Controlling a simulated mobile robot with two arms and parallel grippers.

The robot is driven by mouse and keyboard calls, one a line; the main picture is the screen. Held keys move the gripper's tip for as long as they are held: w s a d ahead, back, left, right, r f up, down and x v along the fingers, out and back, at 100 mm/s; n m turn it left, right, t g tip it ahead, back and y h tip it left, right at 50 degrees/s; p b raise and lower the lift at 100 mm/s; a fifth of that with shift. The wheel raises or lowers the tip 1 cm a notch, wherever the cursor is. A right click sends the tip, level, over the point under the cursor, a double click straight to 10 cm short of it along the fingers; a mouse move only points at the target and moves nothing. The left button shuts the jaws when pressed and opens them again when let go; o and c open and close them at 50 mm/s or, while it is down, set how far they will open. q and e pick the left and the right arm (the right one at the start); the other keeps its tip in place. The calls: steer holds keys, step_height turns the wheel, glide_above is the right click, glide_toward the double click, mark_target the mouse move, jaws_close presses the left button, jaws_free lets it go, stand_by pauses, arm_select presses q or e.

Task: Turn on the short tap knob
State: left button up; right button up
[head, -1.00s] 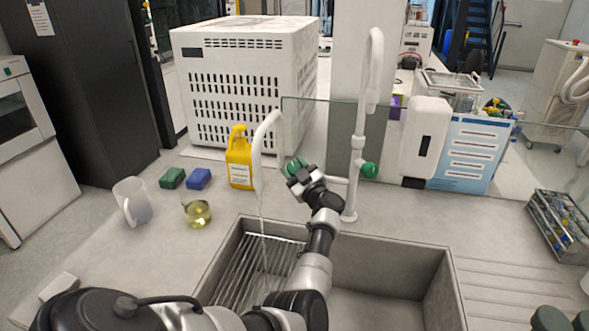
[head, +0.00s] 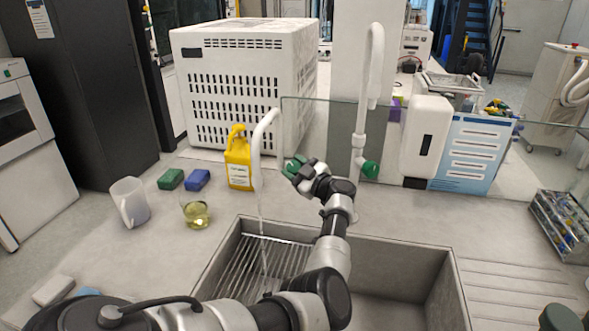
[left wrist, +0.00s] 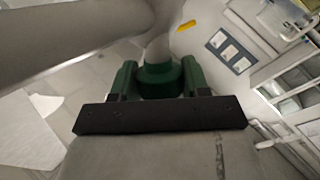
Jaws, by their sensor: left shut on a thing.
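The short tap (head: 266,130) is a white curved spout over the left part of the sink, and a thin stream of water (head: 261,215) falls from it. Its green knob shows in the left wrist view (left wrist: 160,78), between the two dark green fingers. My left gripper (head: 297,168) is shut on this knob, to the right of the spout. In the head view the gripper covers most of the knob.
A tall white tap (head: 375,60) with its own green knob (head: 370,169) stands just right of my left gripper. The sink (head: 400,262) has a wire rack (head: 240,265). A yellow bottle (head: 238,160), sponges (head: 171,179), a beaker (head: 195,214) and a jug (head: 128,204) stand left.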

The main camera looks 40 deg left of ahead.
arm_select(q)
steer(key=o, duration=0.9)
steer(key=shift+d, duration=0.1)
steer(key=d, duration=0.3)
steer(key=d+b, duration=0.1)
steer(key=d, duration=0.3)
steer(key=d+f+b, duration=0.1)
steer(key=d, duration=0.2)
steer(key=shift+s+d, duration=0.2)
steer(key=shift+d, duration=0.1)
